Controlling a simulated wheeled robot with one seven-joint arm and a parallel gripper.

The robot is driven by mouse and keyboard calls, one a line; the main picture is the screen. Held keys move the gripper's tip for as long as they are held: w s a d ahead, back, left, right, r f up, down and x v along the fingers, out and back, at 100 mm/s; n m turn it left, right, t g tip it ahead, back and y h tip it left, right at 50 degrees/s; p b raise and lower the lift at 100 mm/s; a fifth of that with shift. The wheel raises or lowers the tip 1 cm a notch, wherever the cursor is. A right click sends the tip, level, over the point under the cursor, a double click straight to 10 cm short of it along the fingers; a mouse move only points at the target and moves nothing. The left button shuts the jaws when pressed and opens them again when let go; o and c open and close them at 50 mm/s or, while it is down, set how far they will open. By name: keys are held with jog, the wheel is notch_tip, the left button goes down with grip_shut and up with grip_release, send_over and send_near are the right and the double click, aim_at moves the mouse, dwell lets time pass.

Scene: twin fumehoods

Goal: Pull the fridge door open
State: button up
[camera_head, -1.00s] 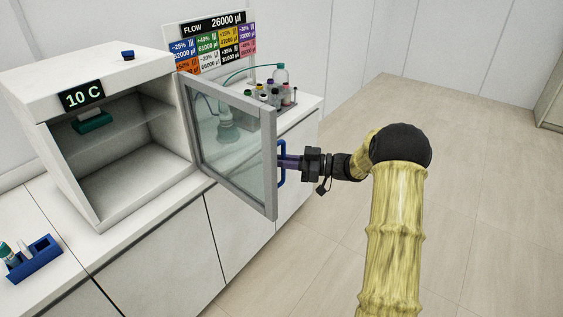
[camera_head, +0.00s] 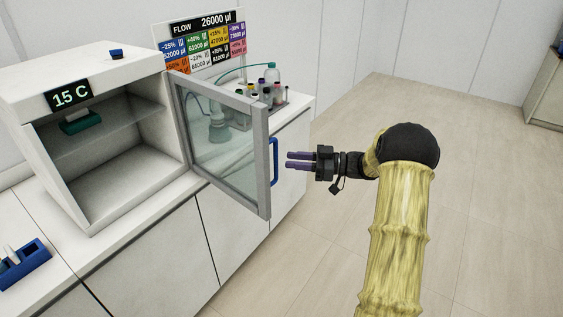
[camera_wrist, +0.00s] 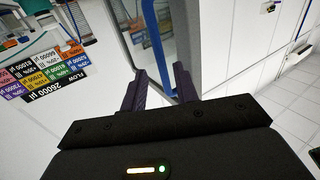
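The fridge (camera_head: 85,215) is a white box on the counter with a display reading 15 C. Its grey-framed glass door (camera_head: 262,165) stands wide open, swung out to the right. The blue door handle (camera_head: 274,162) is on the door's outer edge and also shows in the wrist view (camera_wrist: 152,45). My gripper (camera_head: 289,160) is just right of the handle, with its two purple fingers apart and nothing between them. In the wrist view its fingers (camera_wrist: 157,90) are spread, and the handle lies beyond their tips. A green item (camera_head: 82,122) sits on the fridge's inner shelf.
A blue rack (camera_head: 28,268) with tubes stands on the counter at the lower left. A tray of several bottles (camera_head: 268,95) and a flow sign (camera_head: 205,45) are behind the door. The floor at the right is clear.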

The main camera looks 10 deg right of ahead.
jog(key=b+v, duration=0.1)
jog(key=v, duration=1)
jog(key=shift+d+b, duration=0.3)
jog(key=shift+b, duration=0.05)
jog(key=w+a+r+m+t+h+p, duration=0.1)
jog(key=w+a+r+m+t+h, duration=0.45)
jog(key=w+a+t+h, duration=0.2)
jog(key=s+a+f+m+g+h+p, duration=0.1)
jog(key=s+a+f+m+g+h, duration=0.1)
jog(key=s, duration=0.8)
jog(key=s+a+f+m+g+h+p, duration=0.1)
jog(key=s+a+f+m+g+h, duration=0.2)
jog(key=s, duration=0.7)
jog(key=s+a+f+m+g+h+p, duration=0.1)
jog(key=s+a+f+m+g+h, duration=0.2)
jog(key=s, duration=0.8)
notch_tip(320, 180, down, 3)
jog(key=a+g+h, duration=0.1)
jog(key=g, duration=0.2)
jog(key=shift+a+r+g, duration=0.2)
jog(key=shift+a+g, duration=0.15)
jog(key=shift+w+d, duration=0.1)
jog(key=shift+d, duration=0.05)
